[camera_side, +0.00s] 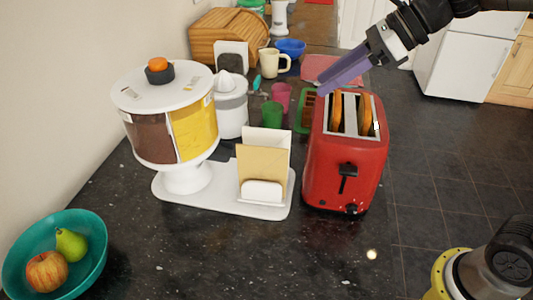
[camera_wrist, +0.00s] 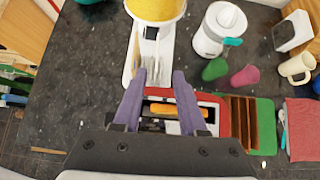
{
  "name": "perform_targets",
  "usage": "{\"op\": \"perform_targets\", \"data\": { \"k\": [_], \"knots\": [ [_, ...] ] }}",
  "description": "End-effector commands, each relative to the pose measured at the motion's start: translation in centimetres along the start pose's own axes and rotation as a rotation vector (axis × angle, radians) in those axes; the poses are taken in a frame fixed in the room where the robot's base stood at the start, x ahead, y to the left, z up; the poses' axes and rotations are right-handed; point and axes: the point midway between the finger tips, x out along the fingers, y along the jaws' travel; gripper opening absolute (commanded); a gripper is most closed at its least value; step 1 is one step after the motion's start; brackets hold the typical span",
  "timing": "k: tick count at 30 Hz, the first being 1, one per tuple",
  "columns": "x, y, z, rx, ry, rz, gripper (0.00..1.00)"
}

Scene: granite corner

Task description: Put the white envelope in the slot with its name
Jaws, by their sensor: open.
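A white envelope (camera_side: 267,142) stands upright behind a tan envelope (camera_side: 262,170) in a white holder on a white base (camera_side: 213,197). The wrist view shows the holder edge-on (camera_wrist: 134,60), with the envelopes hard to tell apart. A rack with brown dividers on a green base (camera_wrist: 263,128) shows right of the toaster in the wrist view; it is mostly hidden behind the toaster in the side view (camera_side: 303,112). No names are readable on its slots. My gripper (camera_side: 322,88) is open and empty above the toaster's far left corner; its fingers (camera_wrist: 160,82) frame the toaster from above.
The red toaster (camera_side: 340,165) holds two bread slices and stands right of the envelopes. A dispenser (camera_side: 170,120) stands left of them. A juicer (camera_side: 230,108), green cup (camera_side: 271,115) and pink cup (camera_side: 281,95) stand behind. The front counter is clear beside a teal fruit bowl (camera_side: 85,275).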

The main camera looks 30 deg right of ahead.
Motion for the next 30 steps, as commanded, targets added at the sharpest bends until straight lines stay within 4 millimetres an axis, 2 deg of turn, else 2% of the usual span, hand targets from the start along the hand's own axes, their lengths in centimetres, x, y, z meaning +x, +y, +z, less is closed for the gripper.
{"op": "perform_targets", "data": {
  "k": [5,15,23,30],
  "knots": [
    [2.1,0.0,-0.5,0.006,0.019,0.017,0.41],
    [8.0,0.1,-0.7,0.003,0.019,0.014,0.41],
    [9.8,0.1,-0.8,0.003,0.019,0.013,0.41],
    [13.1,0.4,-1.2,0.003,0.019,0.013,0.41]
  ]
}}
